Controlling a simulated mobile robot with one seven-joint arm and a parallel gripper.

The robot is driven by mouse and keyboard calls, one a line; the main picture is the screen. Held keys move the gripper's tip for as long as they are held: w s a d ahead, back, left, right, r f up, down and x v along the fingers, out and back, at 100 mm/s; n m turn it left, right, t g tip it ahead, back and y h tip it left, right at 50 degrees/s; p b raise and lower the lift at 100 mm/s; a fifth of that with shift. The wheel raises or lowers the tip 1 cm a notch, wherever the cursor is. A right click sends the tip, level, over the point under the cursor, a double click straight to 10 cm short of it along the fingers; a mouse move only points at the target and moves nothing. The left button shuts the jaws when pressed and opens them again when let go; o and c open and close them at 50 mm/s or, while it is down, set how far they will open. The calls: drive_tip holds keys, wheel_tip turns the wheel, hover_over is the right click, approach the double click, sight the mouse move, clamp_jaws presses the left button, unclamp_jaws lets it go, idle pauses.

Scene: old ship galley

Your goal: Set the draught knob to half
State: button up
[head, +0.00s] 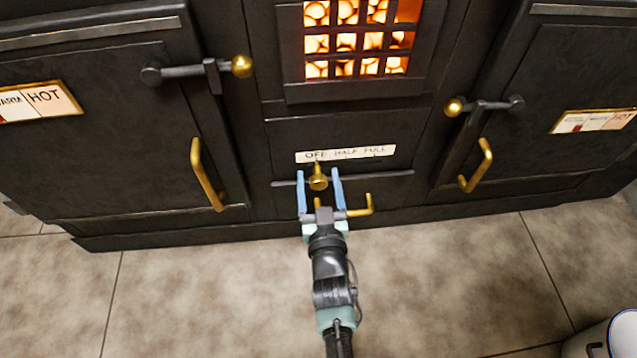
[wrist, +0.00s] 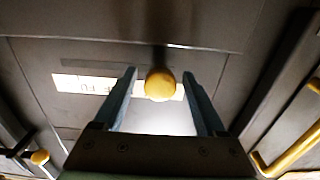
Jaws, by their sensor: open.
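The draught knob (head: 318,178) is a small brass knob on a horizontal rail on the stove's lower middle panel. It stands below the left part of a white label (head: 345,153) reading OFF, HALF, FULL, nearest OFF. My gripper (head: 319,174) is open, with its two blue fingers on either side of the knob. In the wrist view the round knob (wrist: 159,85) shows between the fingertips, with a gap to each finger. The label (wrist: 85,86) is partly hidden behind the fingers and knob there.
A brass handle (head: 360,206) sits just below right of the knob, close to my gripper. Oven doors with brass handles (head: 207,175) flank the panel. A glowing fire grate (head: 358,42) is above. The tiled floor in front is clear except a white pot (head: 622,335) at lower right.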

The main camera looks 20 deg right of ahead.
clamp_jaws()
idle(0.4)
idle(1.0)
